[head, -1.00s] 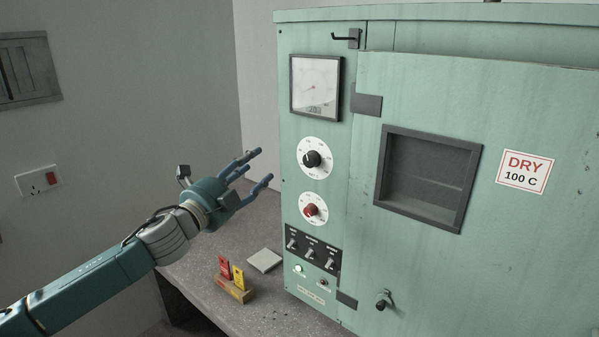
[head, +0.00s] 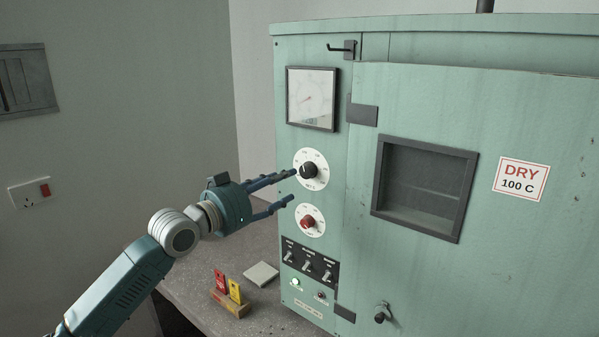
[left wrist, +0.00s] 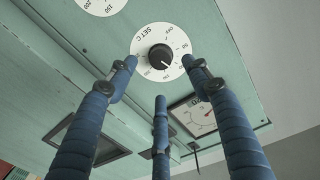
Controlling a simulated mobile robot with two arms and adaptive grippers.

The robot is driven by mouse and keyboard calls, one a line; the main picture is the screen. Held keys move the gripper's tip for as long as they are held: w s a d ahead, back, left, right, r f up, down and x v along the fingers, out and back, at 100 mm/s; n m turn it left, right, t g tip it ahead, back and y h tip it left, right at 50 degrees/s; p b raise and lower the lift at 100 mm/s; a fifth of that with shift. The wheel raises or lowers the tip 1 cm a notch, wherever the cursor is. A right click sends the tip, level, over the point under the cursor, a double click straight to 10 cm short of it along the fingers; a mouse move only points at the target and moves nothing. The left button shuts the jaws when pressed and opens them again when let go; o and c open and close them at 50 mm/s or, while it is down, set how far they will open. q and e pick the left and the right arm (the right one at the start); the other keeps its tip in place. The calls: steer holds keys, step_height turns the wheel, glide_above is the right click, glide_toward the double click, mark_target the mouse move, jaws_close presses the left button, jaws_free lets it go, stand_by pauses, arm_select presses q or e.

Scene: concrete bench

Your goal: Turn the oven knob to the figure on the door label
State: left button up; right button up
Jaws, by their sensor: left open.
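The pale green oven has a black knob (head: 309,171) on a round white dial on its left panel. In the left wrist view the black knob (left wrist: 159,57) sits on a dial marked "SET C"; its exact setting is too small to read. The door label (head: 521,179) reads "DRY 100 C". My left gripper (head: 289,186) is open, just left of the dial in the head view, with an upper finger overlapping the dial's edge. In the left wrist view its three blue fingers (left wrist: 160,72) spread around the knob's line, holding nothing. Whether any finger touches is unclear. My right gripper is out of view.
A red knob (head: 307,222) on a second dial sits below, with a row of switches (head: 309,262) under it. A gauge (head: 312,98) is above. A hook (head: 343,48) sticks out near the top. Red and yellow tags (head: 228,288) stand on the bench.

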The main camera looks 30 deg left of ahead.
mark_target(304, 174)
arm_select(q)
steer(key=w, duration=0.2)
steer(key=w+p, duration=0.2)
steer(key=w, duration=0.1)
steer(key=shift+w+d+r, duration=0.15)
steer(key=shift+w+d, duration=0.15)
steer(key=shift+d, duration=0.05)
steer(key=shift+w+d+f+p, duration=0.1)
steer(key=shift+w+p, duration=0.1)
steer(key=shift+w, duration=0.25)
steer(key=shift+w+d+f+p, duration=0.1)
steer(key=shift+w+p, duration=0.1)
steer(key=shift+w, duration=0.2)
steer(key=shift+f, duration=0.1)
steer(key=c, duration=1.2)
